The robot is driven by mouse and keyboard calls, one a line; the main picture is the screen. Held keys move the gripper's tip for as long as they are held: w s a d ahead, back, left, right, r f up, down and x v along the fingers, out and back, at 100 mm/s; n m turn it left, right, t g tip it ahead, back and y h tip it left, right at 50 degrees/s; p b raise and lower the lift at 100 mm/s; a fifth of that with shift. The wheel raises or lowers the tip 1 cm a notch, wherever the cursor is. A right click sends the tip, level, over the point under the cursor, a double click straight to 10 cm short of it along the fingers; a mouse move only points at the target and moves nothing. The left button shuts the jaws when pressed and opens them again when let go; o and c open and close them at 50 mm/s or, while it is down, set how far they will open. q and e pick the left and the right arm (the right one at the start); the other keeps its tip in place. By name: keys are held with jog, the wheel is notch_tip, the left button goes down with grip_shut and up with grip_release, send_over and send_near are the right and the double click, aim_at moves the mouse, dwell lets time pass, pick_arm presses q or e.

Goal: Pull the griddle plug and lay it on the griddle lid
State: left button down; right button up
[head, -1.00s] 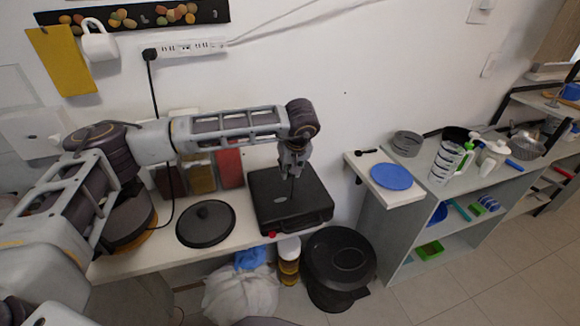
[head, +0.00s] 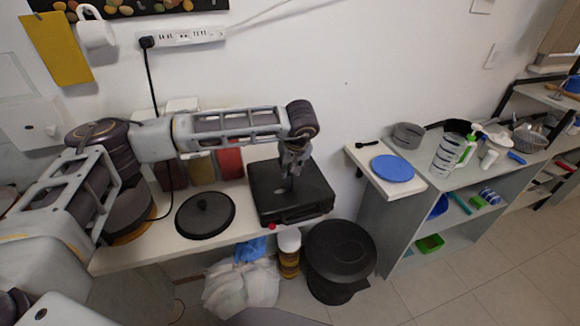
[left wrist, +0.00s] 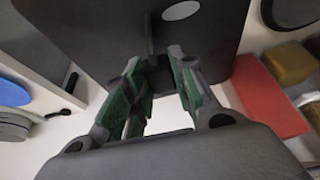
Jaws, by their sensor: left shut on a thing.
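The griddle (head: 318,192) is a black square box with a closed flat lid on the white counter, under my left gripper. My left gripper (head: 291,174) points down over the lid and is shut on a small dark piece, which looks like the griddle plug. In the left wrist view, the plug (left wrist: 158,78) sits between the green-padded fingers (left wrist: 160,88), with a thin dark stem beyond it against the black lid (left wrist: 95,25). Whether the plug touches the lid cannot be told. My right gripper is not in view.
A white power strip (head: 182,37) on the wall holds another black plug (head: 147,42) with a hanging cord. A round black lid (head: 205,215) lies left of the griddle. A black bin (head: 340,255) stands on the floor. A blue plate (head: 393,168) lies on the side shelf.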

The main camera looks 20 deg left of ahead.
pick_arm(q)
jog(key=c, duration=1.3)
grip_release()
jog(key=shift+o, duration=1)
jog(key=shift+r, duration=0.15)
jog(key=shift+s+d+r, duration=0.15)
jog(key=shift+r, duration=0.35)
jog(key=v, duration=1)
jog(key=shift+s+r, duration=0.2)
jog(key=shift+r, duration=0.05)
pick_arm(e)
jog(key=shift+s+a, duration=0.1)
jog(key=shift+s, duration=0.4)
pick_arm(q)
jog(key=shift+d, duration=0.15)
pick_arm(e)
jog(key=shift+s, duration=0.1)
